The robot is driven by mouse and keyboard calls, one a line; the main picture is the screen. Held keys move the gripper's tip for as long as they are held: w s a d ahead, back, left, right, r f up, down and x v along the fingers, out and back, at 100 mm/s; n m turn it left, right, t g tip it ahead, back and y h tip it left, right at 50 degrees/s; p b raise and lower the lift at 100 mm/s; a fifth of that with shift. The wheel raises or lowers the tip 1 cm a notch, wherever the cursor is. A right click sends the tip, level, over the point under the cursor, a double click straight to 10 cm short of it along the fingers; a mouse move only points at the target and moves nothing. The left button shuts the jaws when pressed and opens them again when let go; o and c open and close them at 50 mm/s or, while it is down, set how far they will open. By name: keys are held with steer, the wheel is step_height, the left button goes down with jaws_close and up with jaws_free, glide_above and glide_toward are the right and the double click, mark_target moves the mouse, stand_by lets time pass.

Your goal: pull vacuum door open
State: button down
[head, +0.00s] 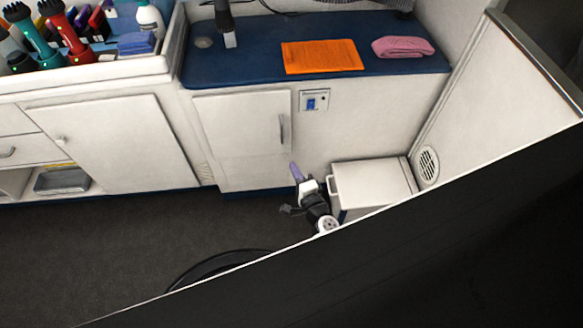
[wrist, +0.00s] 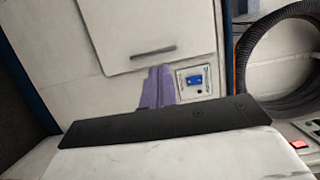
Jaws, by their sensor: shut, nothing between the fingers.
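The white cabinet door (head: 240,125), which I take to be the vacuum door, sits under the blue counter in the head view and looks closed. Its grey bar handle (head: 283,130) is at its right edge. In the wrist view the door (wrist: 150,25) and handle (wrist: 153,52) are just beyond my fingertips. My gripper (head: 295,170), with purple fingers, is below and slightly right of the handle, apart from it in the picture. In the wrist view the gripper (wrist: 158,72) has its fingers together, with nothing between them.
A blue switch panel (head: 314,100) is right of the door. A white bin-like box (head: 372,185) stands close right of my gripper. Dark floor (head: 120,245) is open at left.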

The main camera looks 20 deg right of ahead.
steer(key=w, duration=0.7)
steer(key=shift+w+a+p, duration=0.25)
steer(key=shift+w+p, duration=0.1)
steer(key=shift+p, duration=0.1)
steer(key=shift+f, duration=0.1)
stand_by(1.2)
